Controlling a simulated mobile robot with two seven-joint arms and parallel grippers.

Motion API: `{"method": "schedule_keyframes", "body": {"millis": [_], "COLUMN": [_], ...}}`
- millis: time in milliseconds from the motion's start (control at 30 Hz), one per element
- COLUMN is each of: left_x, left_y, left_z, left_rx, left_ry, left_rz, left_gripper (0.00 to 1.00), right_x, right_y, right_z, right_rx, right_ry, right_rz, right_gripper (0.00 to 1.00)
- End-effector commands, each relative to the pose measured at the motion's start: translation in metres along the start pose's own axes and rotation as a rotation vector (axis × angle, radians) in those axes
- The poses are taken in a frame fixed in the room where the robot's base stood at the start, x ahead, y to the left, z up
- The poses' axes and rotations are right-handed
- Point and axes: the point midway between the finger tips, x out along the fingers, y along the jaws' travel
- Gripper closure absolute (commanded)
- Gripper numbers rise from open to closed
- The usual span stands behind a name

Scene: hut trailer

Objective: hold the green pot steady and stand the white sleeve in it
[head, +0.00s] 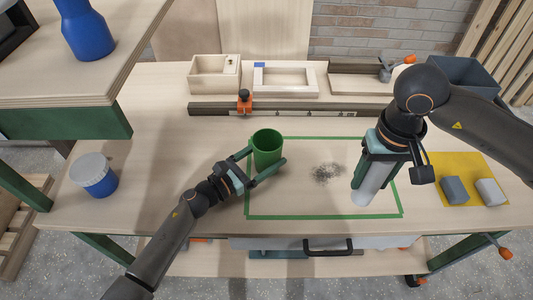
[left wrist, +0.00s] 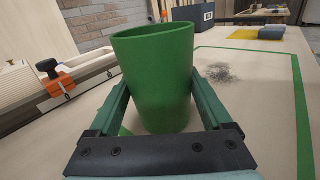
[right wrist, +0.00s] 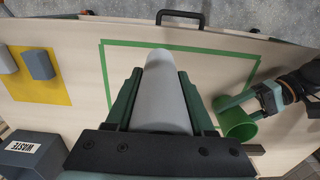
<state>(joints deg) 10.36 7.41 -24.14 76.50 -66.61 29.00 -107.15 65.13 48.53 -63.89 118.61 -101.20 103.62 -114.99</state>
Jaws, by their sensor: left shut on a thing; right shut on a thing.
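The green pot (head: 267,148) stands upright on the workbench at the left edge of the green tape outline. My left gripper (head: 264,166) is shut on the pot, one finger on each side; the pot also fills the middle of the left wrist view (left wrist: 157,80). The pot's inside is mostly hidden. My right gripper (head: 378,170) is shut on the white sleeve (head: 367,190). The sleeve hangs nearly upright, slightly tilted, to the right of the pot and apart from it. It also shows between the fingers in the right wrist view (right wrist: 161,95).
Dark specks (head: 326,172) lie inside the tape outline between pot and sleeve. A yellow mat (head: 460,166) with two grey blocks lies at right, near a grey waste bin (head: 465,75). A blue jar (head: 95,177) stands at left. A rail with an orange clamp (head: 244,100) runs behind.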

Motion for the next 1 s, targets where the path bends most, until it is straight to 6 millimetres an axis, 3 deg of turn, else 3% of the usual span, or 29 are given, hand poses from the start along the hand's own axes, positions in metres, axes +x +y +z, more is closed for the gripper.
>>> {"method": "schedule_keyframes", "body": {"millis": [467, 500, 667, 1000], "left_x": [0.0002, 0.0002, 0.0001, 0.0], "left_y": [-0.0001, -0.0001, -0.0001, -0.0001], "left_z": [-0.0029, -0.0029, -0.003, -0.0034], "left_rx": [0.0, 0.0, 0.0, 0.0], "left_ry": [-0.001, -0.001, -0.001, 0.0], "left_rz": [0.0, 0.0, 0.0, 0.0], "left_gripper": [0.71, 0.16, 0.0, 0.0], "right_x": [-0.0002, -0.0002, -0.0002, -0.0001], "right_y": [0.0, 0.0, 0.0, 0.0], "right_z": [-0.0001, -0.0001, -0.0001, -0.0001], "right_rx": [0.0, 0.0, 0.0, 0.0], "right_ry": [0.0, 0.0, 0.0, 0.0], "right_rz": [0.0, 0.0, 0.0, 0.0], "right_gripper": [1.0, 1.0, 1.0, 1.0]}}
